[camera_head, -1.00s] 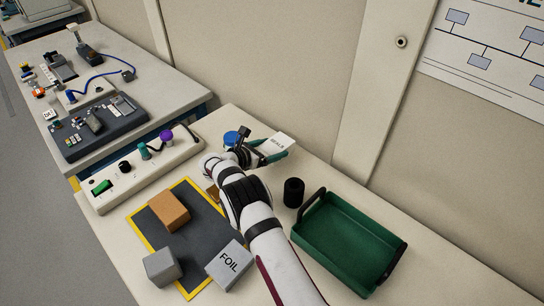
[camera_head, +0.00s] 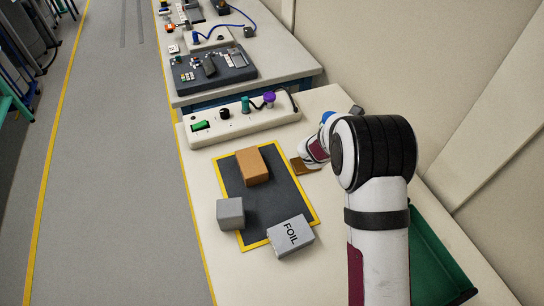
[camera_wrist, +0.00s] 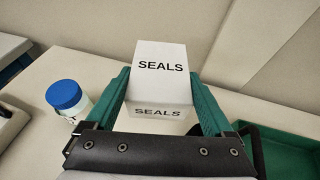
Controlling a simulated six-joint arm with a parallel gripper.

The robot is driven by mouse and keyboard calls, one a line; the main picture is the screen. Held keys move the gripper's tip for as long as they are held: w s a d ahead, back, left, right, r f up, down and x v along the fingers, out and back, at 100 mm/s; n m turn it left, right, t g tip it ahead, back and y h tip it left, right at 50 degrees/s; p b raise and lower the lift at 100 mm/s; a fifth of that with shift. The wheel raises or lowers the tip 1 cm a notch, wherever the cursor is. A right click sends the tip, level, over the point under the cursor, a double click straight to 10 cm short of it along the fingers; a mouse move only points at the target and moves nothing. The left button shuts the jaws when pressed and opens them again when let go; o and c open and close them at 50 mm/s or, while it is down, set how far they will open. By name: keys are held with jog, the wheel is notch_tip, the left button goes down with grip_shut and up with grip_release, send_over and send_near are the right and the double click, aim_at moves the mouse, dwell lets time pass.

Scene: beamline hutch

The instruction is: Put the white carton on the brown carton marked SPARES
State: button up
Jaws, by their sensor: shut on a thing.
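A white carton (camera_wrist: 161,51) marked SEALS is between the green fingers of my gripper (camera_wrist: 160,82) in the wrist view. My gripper is shut on its sides. In the head view my arm hides both the gripper and the white carton. A plain orange-brown carton (camera_head: 253,166) sits on the dark mat. A flat brown thing (camera_head: 301,165) shows partly beside my arm, right of the mat. I can read no SPARES marking on either brown thing.
The yellow-edged dark mat (camera_head: 262,207) also holds a grey block (camera_head: 230,213) and a grey FOIL carton (camera_head: 291,236). A green tray (camera_head: 436,262) is partly behind my arm. A blue-capped jar (camera_wrist: 66,98) stands left of my gripper. A control strip (camera_head: 239,119) lies behind the mat.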

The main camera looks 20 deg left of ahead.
jog(key=s+a+r+n+t+y, duration=0.1)
jog(key=s+a+r+n+y, duration=0.2)
jog(key=a, duration=0.7)
jog(key=n+t+y, duration=0.1)
jog(key=n+y, duration=0.2)
jog(key=y, duration=0.1)
send_over(247, 167)
jog(key=f, duration=0.6)
jog(key=shift+d+f, duration=0.25)
jog(key=shift+d, duration=0.15)
jog(key=shift+a+f, duration=0.2)
jog(key=shift+f, duration=0.9)
jog(key=shift+a+f, duration=0.15)
jog(key=shift+f, duration=0.95)
